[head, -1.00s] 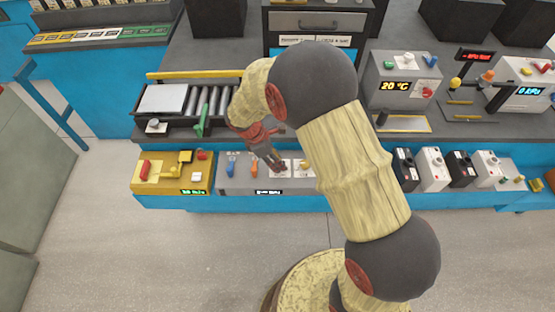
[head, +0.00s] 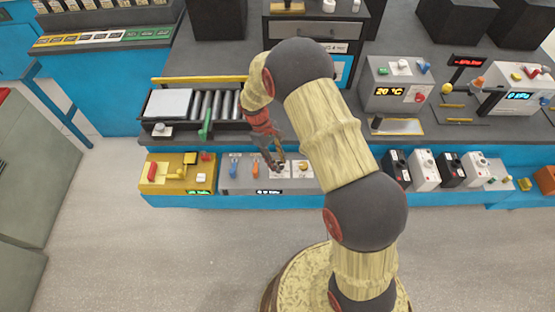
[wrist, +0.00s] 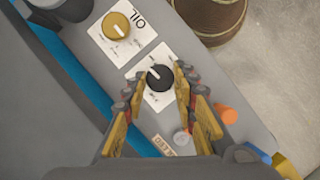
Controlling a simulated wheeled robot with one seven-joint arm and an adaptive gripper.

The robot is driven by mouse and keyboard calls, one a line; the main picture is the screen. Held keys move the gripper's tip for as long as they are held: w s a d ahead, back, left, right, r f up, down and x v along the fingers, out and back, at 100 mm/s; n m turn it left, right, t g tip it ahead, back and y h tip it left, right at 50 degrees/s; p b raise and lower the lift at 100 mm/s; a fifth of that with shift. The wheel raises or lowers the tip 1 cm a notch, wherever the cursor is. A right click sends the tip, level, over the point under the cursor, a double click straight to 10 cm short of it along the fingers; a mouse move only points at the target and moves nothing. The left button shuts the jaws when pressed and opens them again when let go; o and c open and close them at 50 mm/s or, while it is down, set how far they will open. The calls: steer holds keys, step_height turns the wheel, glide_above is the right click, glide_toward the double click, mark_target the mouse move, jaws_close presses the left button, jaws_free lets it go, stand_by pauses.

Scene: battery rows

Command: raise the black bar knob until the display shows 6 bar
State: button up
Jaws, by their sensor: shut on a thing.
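The black knob (wrist: 160,77) sits on a white plate of the grey control panel (wrist: 200,85) and carries a pale pointer line. My gripper (wrist: 158,76) has its fingertips on either side of the knob, shut on it. In the head view my gripper (head: 276,169) reaches down to the panel's white plate and hides most of the knob. A small lit display (head: 268,192) is on the panel's front face; its reading is too small to make out.
Beside the black knob is a yellow knob marked OIL (wrist: 116,26). Orange (head: 255,168) and blue (head: 234,167) controls stand to the left in the head view. A yellow control box (head: 178,176) lies farther left.

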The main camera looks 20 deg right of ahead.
steer(key=shift+m, duration=0.6)
steer(key=shift+y+p, duration=0.3)
steer(key=o, duration=1.1)
steer(key=shift+o, duration=0.2)
steer(key=v, duration=1.2)
steer(key=shift+w, duration=0.15)
steer(key=shift+f+m, duration=0.1)
steer(key=shift+m, duration=0.2)
